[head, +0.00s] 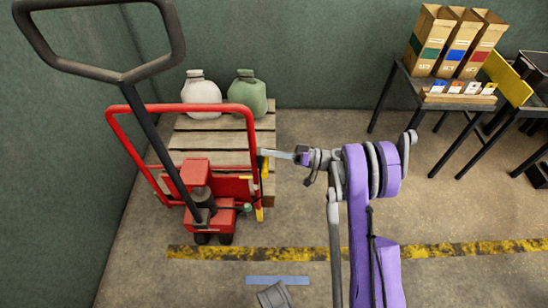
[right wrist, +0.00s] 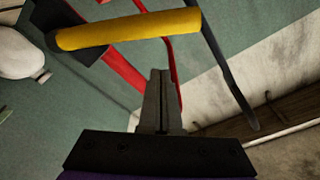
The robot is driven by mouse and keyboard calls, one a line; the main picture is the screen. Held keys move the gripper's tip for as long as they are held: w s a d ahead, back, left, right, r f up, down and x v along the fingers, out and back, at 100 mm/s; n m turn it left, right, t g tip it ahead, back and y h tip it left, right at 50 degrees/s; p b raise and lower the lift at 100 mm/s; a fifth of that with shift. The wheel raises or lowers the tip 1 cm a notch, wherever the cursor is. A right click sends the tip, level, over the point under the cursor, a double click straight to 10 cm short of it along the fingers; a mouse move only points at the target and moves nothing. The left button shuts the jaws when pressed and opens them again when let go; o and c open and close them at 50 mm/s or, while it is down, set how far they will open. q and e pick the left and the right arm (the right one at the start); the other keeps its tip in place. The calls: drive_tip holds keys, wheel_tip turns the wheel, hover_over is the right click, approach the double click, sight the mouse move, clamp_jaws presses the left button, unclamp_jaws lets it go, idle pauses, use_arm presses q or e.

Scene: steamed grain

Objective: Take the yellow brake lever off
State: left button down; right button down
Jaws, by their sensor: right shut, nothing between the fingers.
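The yellow brake lever (head: 265,170) is at the right upright of the red frame on the pallet truck. In the right wrist view the lever (right wrist: 128,30) is a thick yellow bar with a dark block at its left end. My right gripper (head: 266,153) reaches in from the right, close to the lever and the red upright. In the right wrist view its fingers (right wrist: 160,72) are together and empty, with the bar beyond their tips; a gap shows between them in the picture. My left gripper is not in view.
The red pallet truck (head: 196,172) with its black loop handle (head: 125,78) stands before a wooden pallet (head: 226,130) bearing a white sack (head: 201,94) and a green sack (head: 247,91). A table with boxes (head: 432,40) stands back right.

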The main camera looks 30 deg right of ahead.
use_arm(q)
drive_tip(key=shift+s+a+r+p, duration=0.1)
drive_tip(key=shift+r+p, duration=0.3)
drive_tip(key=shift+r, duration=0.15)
use_arm(e)
drive_tip(key=v, duration=0.9)
drive_tip(key=shift+d+f, duration=0.25)
drive_tip(key=shift+d, duration=0.05)
drive_tip(key=shift+a, duration=0.1)
